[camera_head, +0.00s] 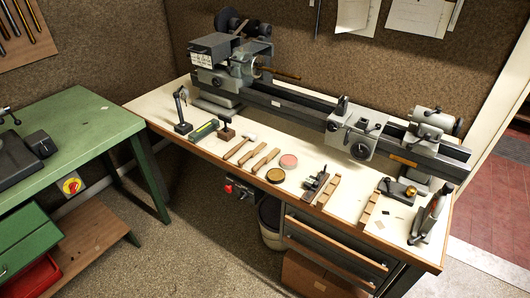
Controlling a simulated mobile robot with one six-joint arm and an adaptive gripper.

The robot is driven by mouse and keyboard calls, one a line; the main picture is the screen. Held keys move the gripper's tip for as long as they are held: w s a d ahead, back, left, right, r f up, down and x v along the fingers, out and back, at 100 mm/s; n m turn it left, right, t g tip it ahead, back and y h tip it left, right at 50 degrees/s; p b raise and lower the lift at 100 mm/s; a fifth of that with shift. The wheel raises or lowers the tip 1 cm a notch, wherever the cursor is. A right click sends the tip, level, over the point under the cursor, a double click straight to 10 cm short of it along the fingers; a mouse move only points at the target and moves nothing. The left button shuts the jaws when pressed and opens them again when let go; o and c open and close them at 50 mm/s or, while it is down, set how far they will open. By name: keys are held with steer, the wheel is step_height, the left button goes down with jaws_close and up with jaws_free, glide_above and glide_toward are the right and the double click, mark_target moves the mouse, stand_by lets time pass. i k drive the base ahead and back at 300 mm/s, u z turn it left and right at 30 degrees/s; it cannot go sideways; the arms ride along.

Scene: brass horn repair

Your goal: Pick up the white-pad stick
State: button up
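A short wooden stick (238,149) with a small white pad at its far right end lies flat on the cream bench top (205,163), near the front edge left of centre. Two more short wooden sticks lie beside it to the right, a middle one (252,153) and a right one (266,160); I cannot make out pads on them. All three lie roughly parallel and appear apart. My gripper is not in view.
A lathe (310,108) runs along the back of the bench. A pink-topped round tin (288,161) and a gold one (275,175) lie right of the sticks. A dark block (226,133) and a green-yellow item (204,130) are left. The floor in front (195,235) is clear.

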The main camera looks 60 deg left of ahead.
mark_target(259, 148)
steer(key=z, duration=1.25)
steer(key=k, duration=2.55)
steer(key=u, duration=0.6)
